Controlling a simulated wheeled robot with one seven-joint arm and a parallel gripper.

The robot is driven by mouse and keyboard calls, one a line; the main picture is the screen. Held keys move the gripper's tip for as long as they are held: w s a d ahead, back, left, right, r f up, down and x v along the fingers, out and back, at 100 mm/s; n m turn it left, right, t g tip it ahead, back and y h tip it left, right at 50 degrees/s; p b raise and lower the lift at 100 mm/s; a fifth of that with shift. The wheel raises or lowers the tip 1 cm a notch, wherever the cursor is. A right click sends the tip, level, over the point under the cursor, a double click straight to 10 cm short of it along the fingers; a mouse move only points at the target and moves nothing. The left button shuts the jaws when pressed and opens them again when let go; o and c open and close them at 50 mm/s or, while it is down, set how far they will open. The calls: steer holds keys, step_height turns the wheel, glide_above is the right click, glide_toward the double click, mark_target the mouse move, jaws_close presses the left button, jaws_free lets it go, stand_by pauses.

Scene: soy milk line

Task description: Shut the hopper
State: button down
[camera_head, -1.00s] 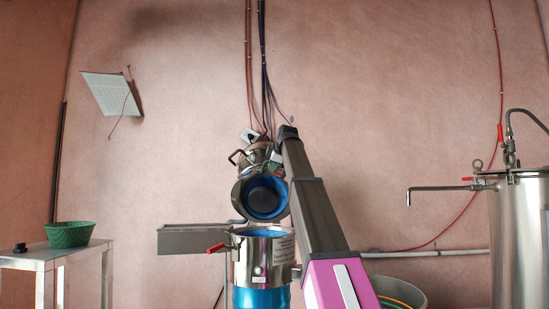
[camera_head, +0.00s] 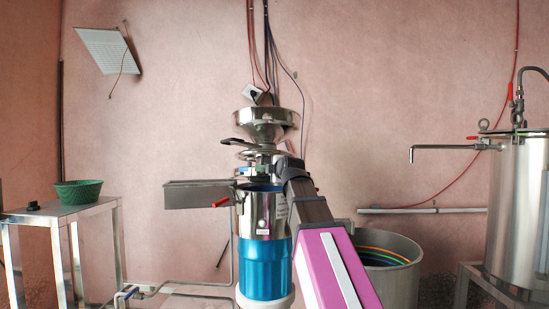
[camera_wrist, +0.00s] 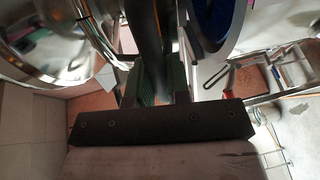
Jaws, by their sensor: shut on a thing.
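The hopper is a steel funnel (camera_head: 264,122) on a grinder head, standing nearly upright above the steel grinder body (camera_head: 262,213) with its blue lower part (camera_head: 264,260). A gap still shows between head and body, with a blue strip of the inside visible at the rim. A black handle (camera_head: 234,142) sticks out on the hopper's left. My gripper (camera_head: 287,164) is at the hopper's right side. In the wrist view my gripper (camera_wrist: 155,78) is shut on a dark handle bar (camera_wrist: 148,38); the funnel's shiny bowl (camera_wrist: 45,35) lies left of it, and a blue-lined ring (camera_wrist: 208,22) right.
A steel trough (camera_head: 198,196) sits left of the grinder body. A green basket (camera_head: 80,192) stands on a steel table (camera_head: 62,215) at left. A large open vat (camera_head: 388,266) is behind my arm at right, with a steel tank (camera_head: 518,215) farther right.

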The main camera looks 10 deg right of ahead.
step_height(320, 180, down, 8)
steer(key=s, duration=0.1)
steer(key=shift+n, duration=0.4)
steer(key=shift+a, duration=0.1)
steer(key=c, duration=1.1)
jaws_free()
steer(key=shift+f, duration=0.15)
steer(key=v, duration=1)
steer(key=shift+s+r, duration=0.25)
steer(key=shift+s, duration=0.15)
